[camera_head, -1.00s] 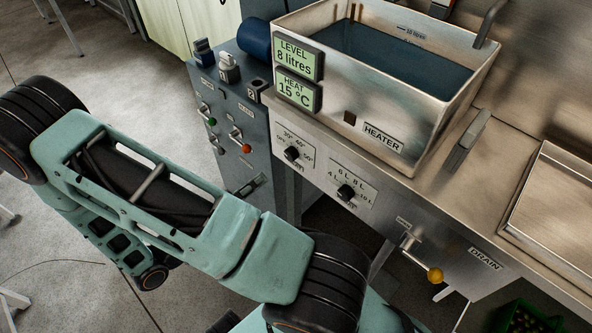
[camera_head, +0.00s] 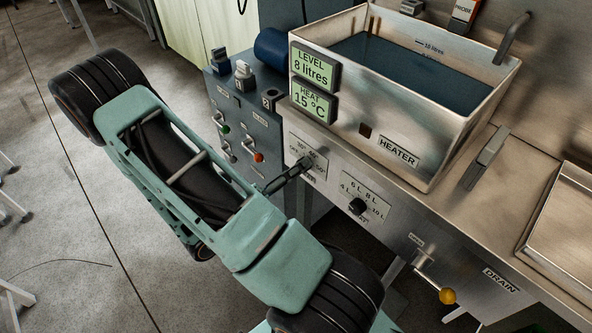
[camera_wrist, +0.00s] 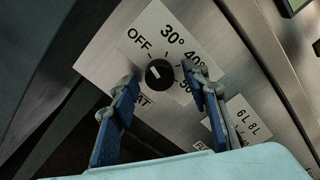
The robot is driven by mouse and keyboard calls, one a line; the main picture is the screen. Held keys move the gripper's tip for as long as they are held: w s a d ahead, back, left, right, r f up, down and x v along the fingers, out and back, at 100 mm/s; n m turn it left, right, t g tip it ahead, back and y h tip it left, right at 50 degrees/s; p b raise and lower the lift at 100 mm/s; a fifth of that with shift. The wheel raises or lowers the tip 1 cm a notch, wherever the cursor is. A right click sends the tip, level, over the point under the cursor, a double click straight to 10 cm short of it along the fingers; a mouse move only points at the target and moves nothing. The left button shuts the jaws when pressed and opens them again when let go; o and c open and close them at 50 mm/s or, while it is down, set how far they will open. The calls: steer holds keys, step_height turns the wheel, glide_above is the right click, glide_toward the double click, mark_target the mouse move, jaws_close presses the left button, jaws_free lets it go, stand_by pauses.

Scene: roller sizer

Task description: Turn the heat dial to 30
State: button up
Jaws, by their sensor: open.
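The heat dial (camera_wrist: 159,72) is a round black knob on a white plate marked OFF, 30°, 40° and 50°. Its pale pointer mark appears to face OFF. In the wrist view my gripper (camera_wrist: 160,78) is open, with one blue-padded finger on each side of the dial. I cannot tell whether either finger touches the knob. In the head view my gripper (camera_head: 298,170) is at the dial plate and hides the knob. The heat display (camera_head: 314,102) reads 15 °C.
A level dial (camera_head: 357,207) sits right of the heat dial, and a drain lever with a yellow knob (camera_head: 447,296) is farther right. The water tank (camera_head: 400,120) stands above. A grey switch box (camera_head: 240,125) with green and red-tipped switches is on the left.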

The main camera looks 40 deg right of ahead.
steer(key=c, duration=1.2)
steer(key=shift+o, duration=0.2)
steer(key=shift+m, duration=0.3)
steer(key=shift+f+m+b, duration=0.1)
steer(key=shift+m+b, duration=0.35)
steer(key=shift+m, duration=4.05)
steer(key=o, duration=1.2)
steer(key=shift+c, duration=0.2)
